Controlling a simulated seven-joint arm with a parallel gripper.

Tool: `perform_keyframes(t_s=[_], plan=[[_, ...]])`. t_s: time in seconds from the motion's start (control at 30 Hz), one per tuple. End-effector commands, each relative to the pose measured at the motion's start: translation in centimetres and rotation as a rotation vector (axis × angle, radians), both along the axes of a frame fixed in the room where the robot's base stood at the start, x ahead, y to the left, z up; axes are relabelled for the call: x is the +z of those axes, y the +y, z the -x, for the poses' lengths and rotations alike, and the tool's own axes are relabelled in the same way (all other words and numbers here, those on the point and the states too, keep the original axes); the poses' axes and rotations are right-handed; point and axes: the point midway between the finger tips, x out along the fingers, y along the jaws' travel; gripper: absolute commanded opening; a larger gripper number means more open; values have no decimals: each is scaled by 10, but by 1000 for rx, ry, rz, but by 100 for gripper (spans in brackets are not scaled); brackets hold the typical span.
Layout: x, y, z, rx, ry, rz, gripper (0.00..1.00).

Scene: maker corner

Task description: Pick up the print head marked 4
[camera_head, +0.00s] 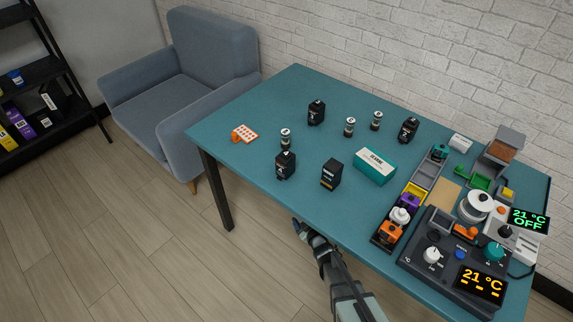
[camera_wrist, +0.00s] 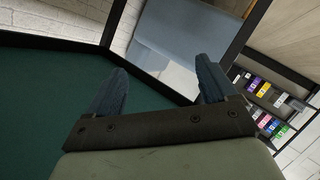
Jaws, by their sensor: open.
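Three small black print heads stand on the teal table (camera_head: 255,115): one at the back (camera_head: 316,112), one at the front (camera_head: 285,165), one at the right (camera_head: 408,130). Each seems to carry a light mark, too small to read, so I cannot tell which is marked 4. My gripper (camera_head: 300,226) is off the table's front edge, apart from all of them. In the wrist view my gripper (camera_wrist: 158,80) has its two fingers wide apart with nothing between them. No print head shows in the wrist view.
Three small dark and light cylinders (camera_head: 349,127) stand among the print heads. A black box (camera_head: 331,174) and a teal-and-white carton (camera_head: 375,166) stand near the front middle. An organiser tray (camera_head: 383,246) and a control unit (camera_head: 455,262) crowd the right. An orange-and-white item (camera_head: 245,133) lies left.

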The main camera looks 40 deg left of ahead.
Motion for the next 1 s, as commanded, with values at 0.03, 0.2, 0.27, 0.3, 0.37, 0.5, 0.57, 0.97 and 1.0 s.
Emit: perform_keyframes(t_s=[0.03, 0.2, 0.27, 0.3, 0.37, 0.5, 0.57, 0.97, 1.0], plan=[[10, 24, 11, 37, -32, 1, 85], [37, 87, 49, 133, -132, 37, 85], [46, 107, 64, 165, -164, 53, 85], [52, 120, 74, 185, -184, 63, 85], [61, 138, 90, 215, -213, 76, 85], [83, 180, 131, 287, -281, 105, 85], [92, 197, 149, 317, -308, 116, 85], [175, 284, 207, 425, -383, 239, 85], [184, 289, 203, 420, -374, 256, 85]])
